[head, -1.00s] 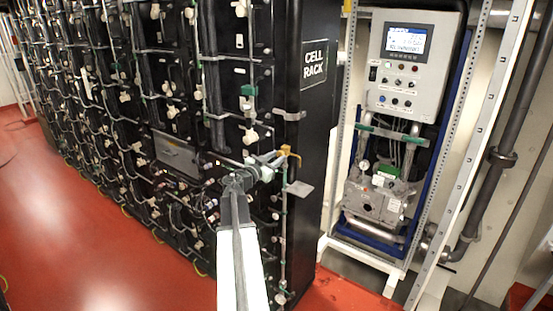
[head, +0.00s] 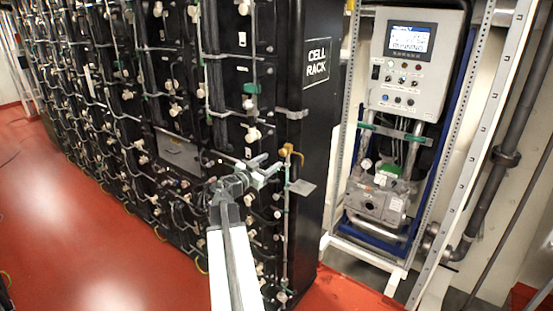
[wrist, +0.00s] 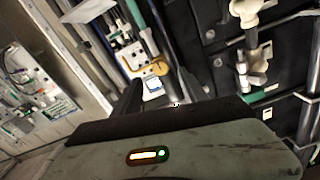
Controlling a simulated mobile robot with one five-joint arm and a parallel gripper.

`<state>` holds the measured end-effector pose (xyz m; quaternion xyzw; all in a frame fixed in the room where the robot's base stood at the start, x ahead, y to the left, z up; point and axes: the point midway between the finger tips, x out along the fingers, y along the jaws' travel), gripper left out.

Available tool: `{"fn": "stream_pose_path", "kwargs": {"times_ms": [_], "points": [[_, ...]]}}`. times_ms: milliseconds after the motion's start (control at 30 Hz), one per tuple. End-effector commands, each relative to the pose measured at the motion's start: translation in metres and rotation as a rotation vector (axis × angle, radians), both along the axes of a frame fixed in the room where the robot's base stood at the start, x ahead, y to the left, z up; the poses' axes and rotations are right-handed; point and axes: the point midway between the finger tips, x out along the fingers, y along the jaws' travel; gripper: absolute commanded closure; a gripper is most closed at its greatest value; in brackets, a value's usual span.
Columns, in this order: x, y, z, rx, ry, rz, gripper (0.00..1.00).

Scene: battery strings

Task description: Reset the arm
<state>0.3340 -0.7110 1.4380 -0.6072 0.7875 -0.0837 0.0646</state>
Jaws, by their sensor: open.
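My gripper (head: 268,169) is open and empty in the head view, in front of the black cell rack (head: 318,130). Its fingertips are just left of a yellow valve handle (head: 290,152) on a thin vertical pipe, with a small gap. My grey and white arm reaches up to it from the bottom. In the wrist view the two dark fingers stand apart, with my gripper body across the bottom. The yellow handle (wrist: 152,70) shows beyond the fingers there, next to a pale pipe.
A small grey plate (head: 301,187) sticks out from the rack below the handle. A control cabinet (head: 415,60) with a lit screen stands right, above a pump unit (head: 376,198) in a blue frame. White pipe fittings and cables cover the rack front. The red floor (head: 90,230) at left is clear.

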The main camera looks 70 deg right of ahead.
Motion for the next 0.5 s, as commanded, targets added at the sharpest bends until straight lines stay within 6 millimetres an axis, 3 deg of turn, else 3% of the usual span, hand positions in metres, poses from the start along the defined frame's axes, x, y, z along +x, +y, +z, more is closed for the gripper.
{"fn": "stream_pose_path", "kwargs": {"times_ms": [100,500], "points": [[0.0033,0.0155,0.0,0.0,0.0,0.001,0.5],[0.0039,0.0154,0.0,0.0,0.0,0.0,0.5]]}}
